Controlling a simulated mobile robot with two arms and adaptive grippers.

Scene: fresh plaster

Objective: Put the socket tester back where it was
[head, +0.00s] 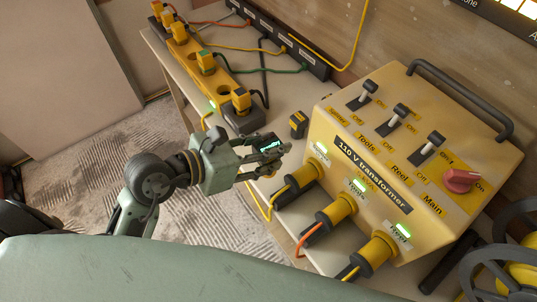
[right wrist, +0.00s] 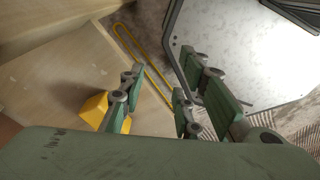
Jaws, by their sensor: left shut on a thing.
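My left gripper (head: 264,158) is shut on a small dark device (head: 268,143) with a bright teal-lit face, which looks like the socket tester. The fingers hide much of it. It is held near the bench's front edge, left of the yellow transformer box (head: 352,150). A small black-and-yellow block (head: 298,124) stands on the bench just beyond it; I cannot tell what it is. My right gripper (right wrist: 160,88) shows in the right wrist view, its fingers apart with nothing between them.
A yellow socket strip (head: 190,65) with several plugs runs along the bench (head: 266,88). A dark cable rail (head: 284,42) lies behind. Three yellow plugs with cables stick out from the transformer's front. A yellow cable (right wrist: 130,42) and a yellow object (right wrist: 95,107) show in the right wrist view.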

